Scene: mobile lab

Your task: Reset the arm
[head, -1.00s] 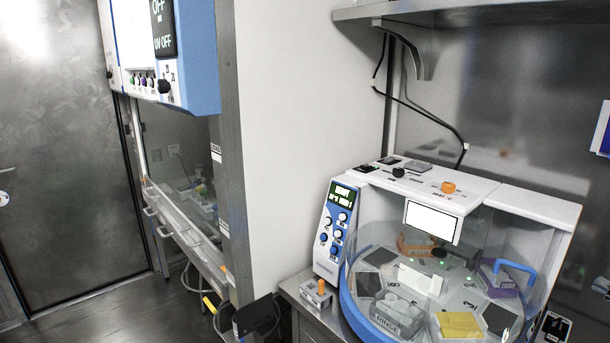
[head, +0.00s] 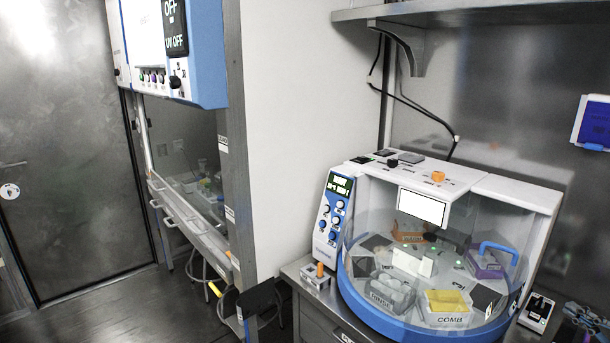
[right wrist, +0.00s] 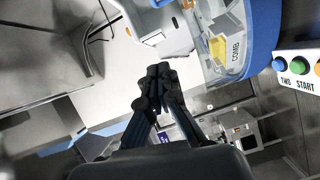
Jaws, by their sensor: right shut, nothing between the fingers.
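My right gripper (right wrist: 160,72) shows in the right wrist view. Its two dark fingers are together at the tips, with nothing between them. It hangs in free space, apart from the machine with the round clear drum, whose blue rim (right wrist: 262,40) shows beyond it at the upper right. In the head view I cannot clearly make out the right gripper; only a small bluish shape shows at the lower right corner. My left gripper is in neither view.
In the head view the white and blue drum machine (head: 450,181) stands on a metal bench at the right. A fume cabinet (head: 199,65) stands left of a white wall panel (head: 290,120). A metal door (head: 65,170) is at the far left. Dark floor (head: 130,310) is clear before it.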

